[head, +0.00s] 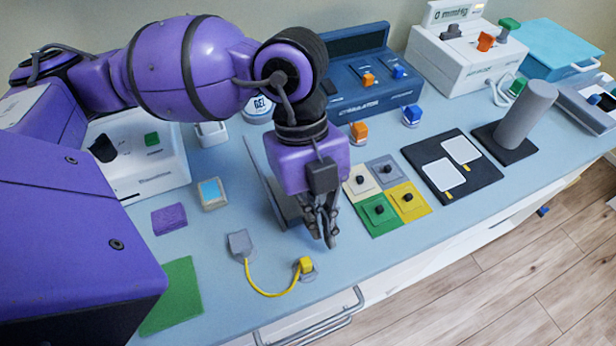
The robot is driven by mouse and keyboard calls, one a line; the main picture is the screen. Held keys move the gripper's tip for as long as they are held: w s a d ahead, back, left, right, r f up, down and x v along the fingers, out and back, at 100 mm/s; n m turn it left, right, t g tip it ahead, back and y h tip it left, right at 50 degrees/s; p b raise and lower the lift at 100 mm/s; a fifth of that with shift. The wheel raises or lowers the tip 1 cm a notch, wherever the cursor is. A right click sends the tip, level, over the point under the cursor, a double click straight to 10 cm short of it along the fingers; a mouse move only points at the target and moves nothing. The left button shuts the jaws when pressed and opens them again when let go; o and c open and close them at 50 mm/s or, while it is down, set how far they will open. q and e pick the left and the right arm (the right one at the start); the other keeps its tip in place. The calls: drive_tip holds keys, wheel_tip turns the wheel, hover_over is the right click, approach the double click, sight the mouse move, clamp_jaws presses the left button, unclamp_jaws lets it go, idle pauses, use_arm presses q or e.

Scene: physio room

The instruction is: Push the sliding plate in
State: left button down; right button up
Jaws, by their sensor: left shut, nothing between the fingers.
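My left gripper (328,236) points down, shut and empty, over the middle of the table near its front edge. A long grey piece (262,172), possibly the sliding plate or its track, lies just left of and behind the gripper. My gripper hides much of it, so I cannot tell how far in any plate sits or whether the fingers touch it. To the right is a block of square plates with black knobs: cream (361,182), grey (385,170), green (378,216) and yellow (409,202). My right gripper is not in view.
A yellow cable (268,294) lies in front of the gripper, by a grey plug (240,243). A black board with white cards (452,168) and a grey cylinder (526,115) stand right. A blue stimulator (362,85) and white machines are behind. A green mat (173,298) lies front left.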

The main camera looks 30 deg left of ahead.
use_arm(q)
drive_tip(key=shift+w, duration=0.1)
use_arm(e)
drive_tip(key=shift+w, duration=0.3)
use_arm(q)
drive_tip(key=shift+w+a, duration=0.1)
drive_tip(key=shift+a, duration=0.05)
drive_tip(key=w+a, duration=0.1)
drive_tip(key=a, duration=0.1)
drive_tip(key=w+a, duration=0.4)
drive_tip(key=a, duration=0.1)
drive_tip(key=shift+w, duration=0.15)
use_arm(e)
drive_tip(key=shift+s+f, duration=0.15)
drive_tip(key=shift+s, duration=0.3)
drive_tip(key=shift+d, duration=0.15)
